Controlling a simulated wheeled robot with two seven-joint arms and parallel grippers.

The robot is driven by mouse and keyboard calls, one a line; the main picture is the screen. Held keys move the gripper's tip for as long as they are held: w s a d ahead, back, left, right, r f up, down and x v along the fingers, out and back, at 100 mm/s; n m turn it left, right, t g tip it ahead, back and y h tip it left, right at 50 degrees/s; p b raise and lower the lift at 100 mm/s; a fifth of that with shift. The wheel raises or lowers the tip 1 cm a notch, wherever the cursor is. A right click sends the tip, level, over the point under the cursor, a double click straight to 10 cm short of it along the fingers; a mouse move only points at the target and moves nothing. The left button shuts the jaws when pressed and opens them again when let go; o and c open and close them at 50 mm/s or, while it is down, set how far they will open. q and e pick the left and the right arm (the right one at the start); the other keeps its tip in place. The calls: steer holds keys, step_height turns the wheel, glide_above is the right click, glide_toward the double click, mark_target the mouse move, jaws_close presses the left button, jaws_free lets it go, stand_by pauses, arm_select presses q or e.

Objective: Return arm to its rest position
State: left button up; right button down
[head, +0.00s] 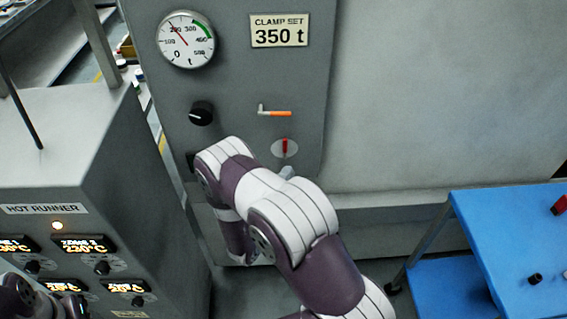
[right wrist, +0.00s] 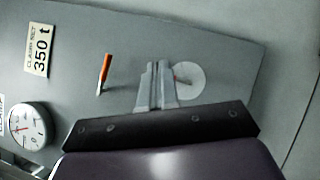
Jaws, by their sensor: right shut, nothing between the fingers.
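My right arm (head: 290,215) reaches up from the bottom of the head view, in front of the grey machine panel (head: 235,75). Only a small grey bit of my right gripper (head: 287,172) shows there, just below a white disc (head: 284,148) with a red lever. In the right wrist view the gripper's fingers (right wrist: 155,72) are together and empty. They partly cover the white disc (right wrist: 190,78) in that picture; I cannot tell whether they touch it. A part of my left arm (head: 15,297) shows at the lower left; its gripper is out of view.
The panel carries a round gauge (head: 186,40), a "CLAMP SET 350 t" sign (head: 279,30), a black knob (head: 201,113) and an orange-tipped handle (head: 275,112). A hot runner cabinet (head: 110,190) stands at the left. A blue cart (head: 500,230) with small parts stands at the right.

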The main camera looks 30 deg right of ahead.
steer(key=shift+s+a+f, duration=0.15)
steer(key=shift+s+a, duration=0.05)
steer(key=shift+a, duration=0.25)
steer(key=shift+d, duration=0.1)
